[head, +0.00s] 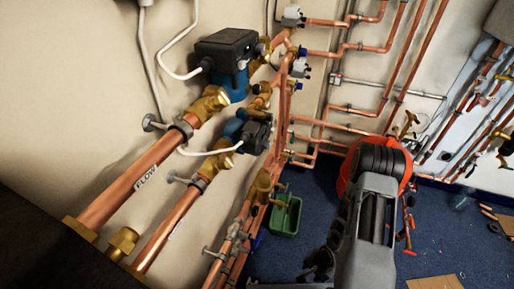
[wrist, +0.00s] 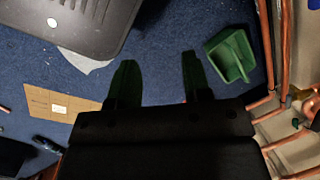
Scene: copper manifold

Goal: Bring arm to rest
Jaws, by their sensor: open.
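My gripper (wrist: 157,62) shows in the wrist view with its two dark fingers spread apart. The space between the fingers is empty, with only blue carpet behind it. In the head view my arm rises from the lower right, a grey link with a dark joint at its top. It stands in front of the red round object (head: 407,168) and hides part of it. My gripper cannot be made out clearly in the head view.
Copper pipes with valves and dark actuators (head: 226,50) run along the left wall. More pipes (head: 405,60) line the back wall. A green bin (head: 286,216) stands on the blue carpet, also in the wrist view (wrist: 230,55). Cardboard (wrist: 62,104) lies on the floor.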

